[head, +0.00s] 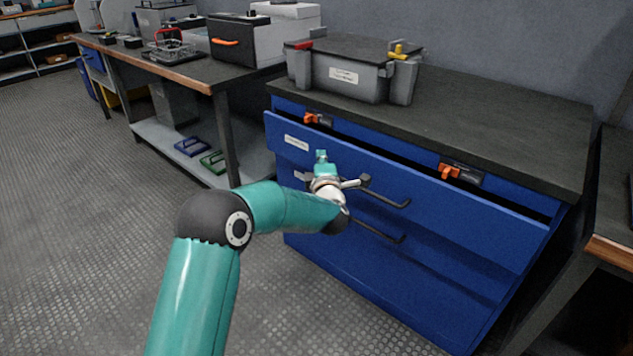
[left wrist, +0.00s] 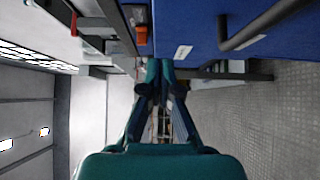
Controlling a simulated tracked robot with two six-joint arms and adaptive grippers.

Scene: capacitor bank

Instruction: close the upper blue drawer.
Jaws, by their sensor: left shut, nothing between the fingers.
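The upper blue drawer (head: 440,200) stands partly pulled out of the cabinet, with a dark gap along its top edge. Its front, white label and dark bar handle (head: 392,200) face me; the drawer also shows in the left wrist view (left wrist: 203,28). My left gripper (head: 321,158) is shut and empty, in front of the drawer's left part, left of the handle. In the left wrist view its fingertips (left wrist: 160,66) are close to the front near the label; I cannot tell whether they touch. My right gripper is not in view.
Orange latches (head: 460,172) sit behind the drawer's top edge. A lower blue drawer (head: 410,270) with its own handle is beneath. A grey lidded box (head: 345,76) stands on the dark worktop (head: 490,110). Another bench (head: 180,75) stands at left. The floor (head: 80,190) at left is clear.

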